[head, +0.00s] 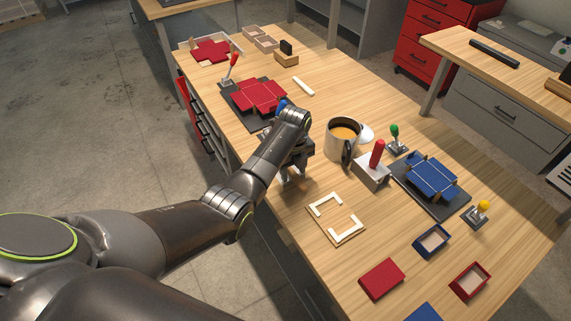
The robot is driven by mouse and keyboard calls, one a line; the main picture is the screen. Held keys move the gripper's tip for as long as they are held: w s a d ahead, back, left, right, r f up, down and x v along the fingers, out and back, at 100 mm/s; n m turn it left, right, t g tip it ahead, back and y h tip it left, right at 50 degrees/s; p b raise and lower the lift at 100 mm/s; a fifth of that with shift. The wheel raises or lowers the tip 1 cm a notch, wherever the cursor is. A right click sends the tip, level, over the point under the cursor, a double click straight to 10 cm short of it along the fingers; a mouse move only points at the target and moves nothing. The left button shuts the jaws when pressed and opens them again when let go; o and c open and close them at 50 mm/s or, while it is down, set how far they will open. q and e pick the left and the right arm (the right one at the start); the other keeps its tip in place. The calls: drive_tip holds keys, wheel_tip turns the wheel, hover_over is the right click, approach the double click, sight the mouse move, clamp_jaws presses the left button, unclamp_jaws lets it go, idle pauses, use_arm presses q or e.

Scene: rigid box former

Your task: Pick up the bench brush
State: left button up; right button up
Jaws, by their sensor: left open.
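My left gripper (293,175) is open and points down over the near left edge of the wooden workbench (318,268). A short brown wooden piece (298,184) shows right at its fingertips. It looks like part of the bench brush, but my gripper and wrist hide most of it, and I cannot tell whether the fingers touch it. My right gripper is not in view.
A cream corner frame (336,218) lies nearer. A red blank (259,95) lies behind.

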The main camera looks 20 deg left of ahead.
sight(293, 173)
use_arm(q)
drive_tip(key=c, duration=0.9)
clamp_jaws()
drive_tip(key=shift+r, duration=0.15)
wheel_tip(293, 173, up, 10)
drive_tip(key=b, duration=0.1)
drive_tip(key=shift+b, duration=0.35)
